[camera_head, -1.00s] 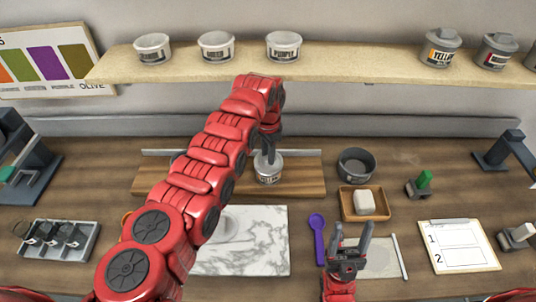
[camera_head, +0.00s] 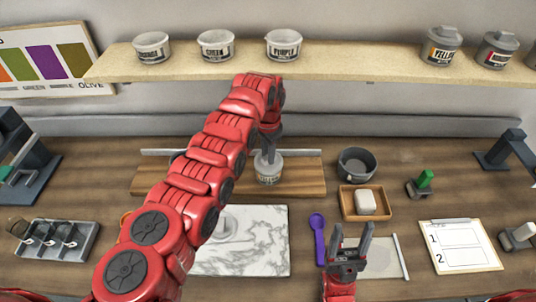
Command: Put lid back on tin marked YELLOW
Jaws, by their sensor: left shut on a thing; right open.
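A tin marked YELLOW (camera_head: 441,50) stands upright on the right part of the shelf, with a grey top on it. My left gripper (camera_head: 268,157) points down at a pale tin (camera_head: 268,174) on the wooden board. Its fingers are shut at the top of this tin; whether they hold its rim or a lid is too small to tell. The pale tin's label is not readable. My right gripper (camera_head: 350,243) is open and empty, fingers pointing up the picture, over the front of the table beside a purple spoon (camera_head: 318,238).
The shelf (camera_head: 330,66) also holds several other tins. The wooden board (camera_head: 305,178), a dark bowl (camera_head: 356,163), a tray with a white block (camera_head: 366,202), a marble slab (camera_head: 262,246) and a clipboard (camera_head: 460,246) crowd the table. My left arm hides part of the board and slab.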

